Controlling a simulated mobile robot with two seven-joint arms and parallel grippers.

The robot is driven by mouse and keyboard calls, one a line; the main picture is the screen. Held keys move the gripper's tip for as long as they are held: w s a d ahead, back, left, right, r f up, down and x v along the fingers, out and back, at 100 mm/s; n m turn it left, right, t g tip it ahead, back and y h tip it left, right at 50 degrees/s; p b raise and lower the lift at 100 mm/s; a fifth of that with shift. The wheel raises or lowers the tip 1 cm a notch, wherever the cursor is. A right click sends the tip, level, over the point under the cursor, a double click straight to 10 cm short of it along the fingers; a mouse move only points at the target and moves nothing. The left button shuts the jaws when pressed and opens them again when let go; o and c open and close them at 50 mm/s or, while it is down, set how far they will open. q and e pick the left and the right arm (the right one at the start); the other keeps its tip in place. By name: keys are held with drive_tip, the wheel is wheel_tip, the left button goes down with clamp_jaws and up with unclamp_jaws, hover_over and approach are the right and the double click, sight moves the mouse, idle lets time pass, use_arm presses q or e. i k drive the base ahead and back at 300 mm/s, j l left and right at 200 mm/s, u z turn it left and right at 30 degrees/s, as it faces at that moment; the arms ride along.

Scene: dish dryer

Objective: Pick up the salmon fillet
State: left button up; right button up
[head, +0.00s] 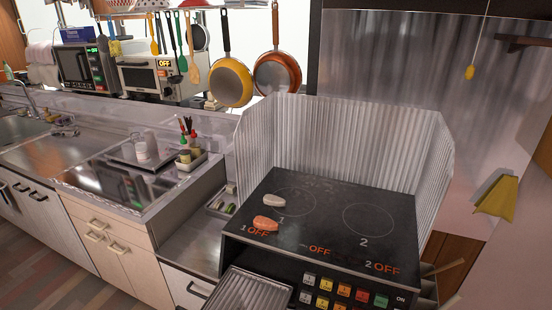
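An orange-pink salmon fillet (265,223) lies on the black stove top, near its left front corner. It lies at the front of the left burner ring, just above the "1 OFF" marking. A pale, whitish piece (274,200) lies just behind it on the same stove top (330,234); I cannot tell what it is. Neither of my grippers shows in the head view.
A corrugated metal splash guard (340,140) stands around the back and sides of the stove. A ridged metal tray (250,295) juts out at the front left. Several coloured buttons (343,291) line the stove's front. Two pans (231,82) hang behind.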

sight(260, 223)
drive_tip(key=i+j+z, duration=0.15)
drive_tip(key=j+z, duration=0.25)
drive_tip(key=i+j+z, duration=0.1)
drive_tip(key=z, duration=0.3)
drive_tip(key=j, duration=0.1)
